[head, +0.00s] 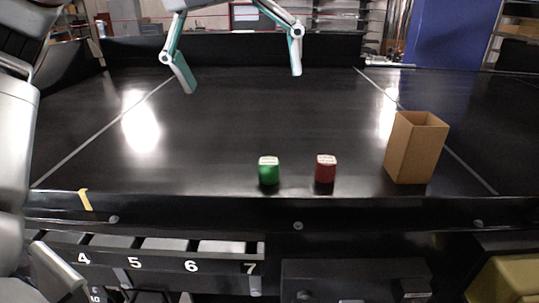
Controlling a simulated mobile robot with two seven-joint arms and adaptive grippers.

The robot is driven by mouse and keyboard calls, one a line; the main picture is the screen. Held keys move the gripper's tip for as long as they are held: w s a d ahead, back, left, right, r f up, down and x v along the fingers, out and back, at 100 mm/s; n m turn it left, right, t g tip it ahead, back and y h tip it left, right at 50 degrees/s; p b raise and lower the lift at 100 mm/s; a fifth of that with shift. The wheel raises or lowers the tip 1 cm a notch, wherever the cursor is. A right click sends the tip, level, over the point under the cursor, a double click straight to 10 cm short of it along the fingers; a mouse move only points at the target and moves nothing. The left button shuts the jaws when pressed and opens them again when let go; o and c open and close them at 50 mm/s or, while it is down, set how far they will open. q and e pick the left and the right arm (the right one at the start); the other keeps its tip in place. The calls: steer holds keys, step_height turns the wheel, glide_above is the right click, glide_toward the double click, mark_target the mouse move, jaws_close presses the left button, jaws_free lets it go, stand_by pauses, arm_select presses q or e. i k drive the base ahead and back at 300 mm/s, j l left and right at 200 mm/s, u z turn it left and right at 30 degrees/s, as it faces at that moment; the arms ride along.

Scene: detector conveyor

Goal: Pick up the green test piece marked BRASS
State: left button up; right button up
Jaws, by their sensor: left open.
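The green test piece (268,172) stands upright on the black conveyor surface near its front edge, left of the red piece. It has a white label on top; the lettering is too small to read. A red test piece (325,170) with a similar white label stands a short way to its right. My left gripper (243,82) is at the top of the view, its two fingers spread wide, open and empty. It is well apart from the green piece, which shows below it in the picture. My right gripper does not show.
An open brown box (415,150) stands on the conveyor right of the red piece. A black raised rim (300,212) runs along the front. Numbered slots (165,262) lie below at the left. The black surface between gripper and pieces is clear.

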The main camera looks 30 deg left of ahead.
mark_target(268, 166)
steer(key=k, duration=1)
